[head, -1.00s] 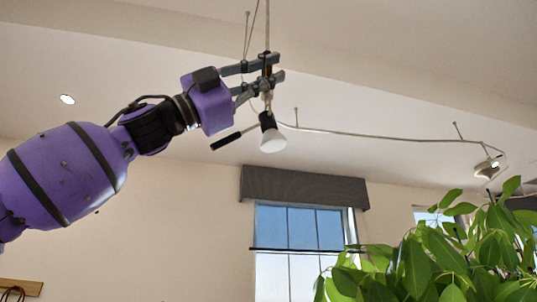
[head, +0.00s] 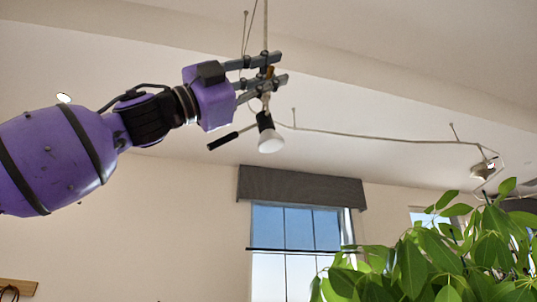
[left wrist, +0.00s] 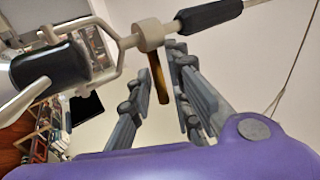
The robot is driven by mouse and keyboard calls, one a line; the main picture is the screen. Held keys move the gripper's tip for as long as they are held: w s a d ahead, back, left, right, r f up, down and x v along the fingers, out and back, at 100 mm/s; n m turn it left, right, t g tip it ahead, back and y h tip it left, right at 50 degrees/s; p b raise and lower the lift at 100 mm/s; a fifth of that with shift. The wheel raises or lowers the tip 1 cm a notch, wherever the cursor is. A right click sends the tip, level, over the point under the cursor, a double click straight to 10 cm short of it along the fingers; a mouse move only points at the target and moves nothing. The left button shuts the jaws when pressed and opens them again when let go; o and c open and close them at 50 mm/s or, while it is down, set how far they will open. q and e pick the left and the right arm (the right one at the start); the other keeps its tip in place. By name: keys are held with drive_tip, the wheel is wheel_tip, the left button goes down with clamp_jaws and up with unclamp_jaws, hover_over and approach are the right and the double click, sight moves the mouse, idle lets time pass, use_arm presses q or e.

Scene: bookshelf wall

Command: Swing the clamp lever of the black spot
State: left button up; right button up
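The black spot (head: 265,124) hangs under the ceiling, with a white lamp head pointing down and a black grip bar sticking out to its left. Its dark body and fork bracket (left wrist: 112,52) fill the left of the left wrist view. A brass-brown lever (left wrist: 159,76), apparently the clamp lever, sticks out of a beige collar (left wrist: 148,35) on the stem; a bit of it shows in the head view (head: 269,72). My left gripper (head: 281,68) is open, its fingers on either side of the lever. In the left wrist view I see no clear finger contact.
A thin cable track (head: 380,138) runs right to another lamp (head: 483,170). Thin suspension wires (head: 245,35) rise close to my fingers. A leafy plant (head: 430,260) fills the lower right; a window (head: 297,230) is below.

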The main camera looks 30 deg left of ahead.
use_arm(q)
drive_tip(key=shift+a, duration=0.1)
drive_tip(key=v, duration=1.1)
drive_tip(key=shift+s+a+f, duration=0.15)
drive_tip(key=shift+s+f, duration=0.05)
drive_tip(key=shift+s, duration=0.1)
idle(0.4)
drive_tip(key=shift+f, duration=0.1)
idle(0.5)
